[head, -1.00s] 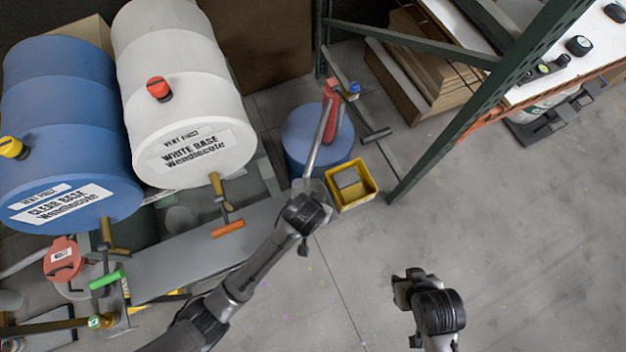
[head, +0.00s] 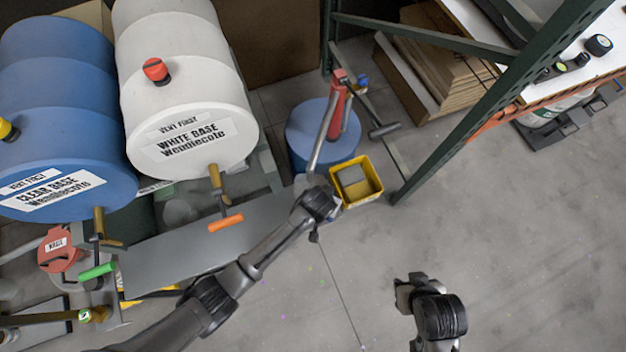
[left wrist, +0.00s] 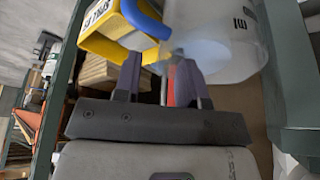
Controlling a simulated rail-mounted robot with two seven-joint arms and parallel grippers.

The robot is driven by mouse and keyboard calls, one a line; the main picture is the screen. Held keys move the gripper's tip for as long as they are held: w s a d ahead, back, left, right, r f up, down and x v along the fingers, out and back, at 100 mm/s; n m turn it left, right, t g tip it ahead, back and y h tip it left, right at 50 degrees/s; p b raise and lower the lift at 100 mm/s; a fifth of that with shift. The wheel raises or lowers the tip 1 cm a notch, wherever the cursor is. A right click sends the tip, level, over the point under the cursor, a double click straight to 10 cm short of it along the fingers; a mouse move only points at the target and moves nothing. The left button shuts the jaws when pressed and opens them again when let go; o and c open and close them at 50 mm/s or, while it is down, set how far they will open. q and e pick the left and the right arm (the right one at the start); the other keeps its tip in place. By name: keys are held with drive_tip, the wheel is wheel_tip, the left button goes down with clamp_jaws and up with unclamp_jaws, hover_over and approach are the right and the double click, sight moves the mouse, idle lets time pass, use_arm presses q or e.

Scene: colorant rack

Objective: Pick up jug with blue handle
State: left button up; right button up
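A curved blue handle (left wrist: 146,20) shows at the top of the left wrist view. It lies between a yellow labelled container (left wrist: 105,36) and a translucent white container (left wrist: 215,40); I cannot tell which one it belongs to. I cannot make out a blue-handled jug for sure in the head view. My left gripper (left wrist: 160,68) is open, its two fingers apart just below the blue handle, with a red part behind the gap. In the head view my left wrist is beside the yellow bin, its fingers hidden. My right gripper (head: 405,294) hangs over bare floor at lower right, its fingers unclear.
The yellow bin (head: 370,195) stands beside a blue drum (head: 302,140) with a red hand pump (head: 336,105). A green rack upright (head: 445,140) rises to the right. Large blue (head: 60,120) and white (head: 180,85) drums lie at left. The floor at right is clear.

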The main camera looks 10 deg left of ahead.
use_arm(q)
drive_tip(key=shift+b+x, duration=0.4)
drive_tip(key=shift+x, duration=1.2)
drive_tip(key=shift+c, duration=0.2)
clamp_jaws()
